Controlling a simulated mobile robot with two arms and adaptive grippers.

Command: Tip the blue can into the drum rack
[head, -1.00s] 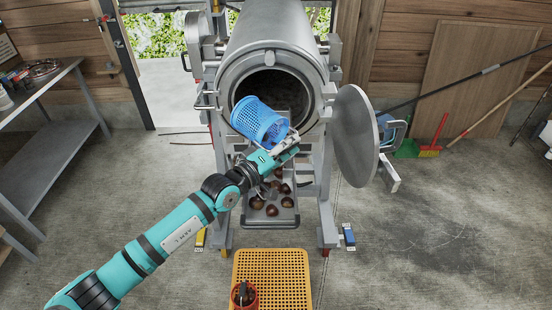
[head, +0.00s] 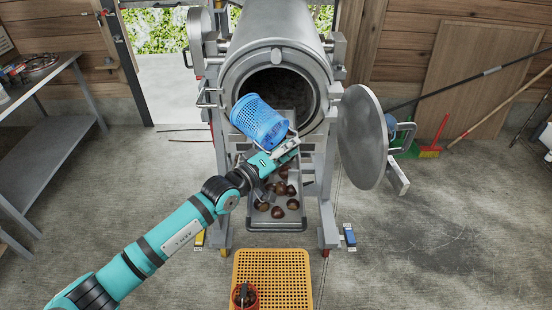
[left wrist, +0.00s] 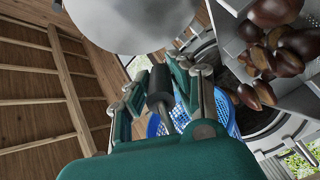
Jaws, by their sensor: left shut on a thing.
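The blue can (head: 258,121) is a perforated cylinder, lying tilted in front of the open mouth of the steel drum (head: 238,80). My left gripper (head: 285,148) is shut on the can near its lower right end. Blue mesh of the can (left wrist: 228,112) also shows behind the fingers in the left wrist view. Whether anything is inside the can cannot be seen. Below the drum mouth, a grey metal tray (head: 277,226) holds several brown chestnuts (head: 278,212); they also show in the left wrist view (left wrist: 285,50). My right gripper is not in view.
The round drum door (head: 362,135) stands open to the right. A yellow perforated mat (head: 285,270) lies in front, with a red pot (head: 244,295) on it. A metal shelf table (head: 45,75) stands at left. Brooms lean at right. The concrete floor at right is clear.

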